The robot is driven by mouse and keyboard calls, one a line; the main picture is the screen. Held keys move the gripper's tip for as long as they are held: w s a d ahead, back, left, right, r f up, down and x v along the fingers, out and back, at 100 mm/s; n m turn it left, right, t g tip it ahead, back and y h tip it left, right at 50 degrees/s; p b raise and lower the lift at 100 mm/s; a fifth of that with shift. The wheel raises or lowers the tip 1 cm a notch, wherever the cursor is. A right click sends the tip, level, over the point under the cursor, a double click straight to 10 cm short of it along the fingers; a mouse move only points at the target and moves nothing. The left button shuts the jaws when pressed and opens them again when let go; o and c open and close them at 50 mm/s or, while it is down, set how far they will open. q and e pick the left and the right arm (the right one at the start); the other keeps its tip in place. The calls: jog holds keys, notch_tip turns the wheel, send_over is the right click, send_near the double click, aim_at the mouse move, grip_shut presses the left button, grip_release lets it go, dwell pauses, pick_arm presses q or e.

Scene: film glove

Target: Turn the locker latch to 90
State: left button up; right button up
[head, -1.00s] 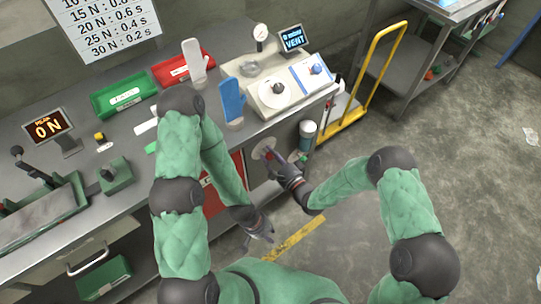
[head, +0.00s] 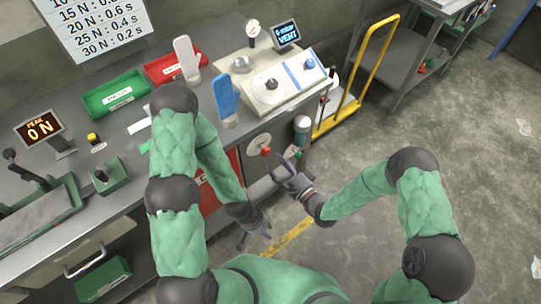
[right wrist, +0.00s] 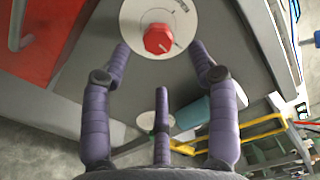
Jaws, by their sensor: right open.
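The latch is a red knob (head: 266,152) on a round white dial plate (head: 257,144) on the grey front of the bench. In the right wrist view the red knob (right wrist: 158,38) sits at the top centre, on the white dial (right wrist: 133,18). My right gripper (head: 284,168) is open and empty, just below and right of the knob. In the right wrist view its spread purple fingers (right wrist: 160,55) frame the knob without closing on it. The dial's markings are too small to read. My left gripper (head: 256,236) hangs low, empty, its fingers apart, away from the latch.
A red panel (head: 222,178) is left of the dial. The bench top (head: 75,185) holds bins, gloves and a vent unit (head: 270,88). Floor at right is mostly free.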

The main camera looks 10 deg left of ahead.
jog(key=v, duration=0.4)
jog(key=shift+s+d, duration=0.3)
dwell(0.3)
jog(key=s+d+f+n+g+h, duration=0.35)
jog(key=d+f+h, duration=0.55)
jog(key=f, duration=0.4)
jog(key=s+d+f+n+g, duration=0.1)
jog(key=s+d+n+g, duration=0.1)
jog(key=s, duration=0.4)
jog(key=s+d+f+n+g+h, duration=0.1)
jog(key=s+d+f+n+g, duration=0.1)
jog(key=s+d+g, duration=0.2)
jog(key=shift+s+d+g, duration=0.15)
jog(key=shift+s+g, duration=0.4)
jog(key=shift+s, duration=0.6)
jog(key=shift+n, duration=0.25)
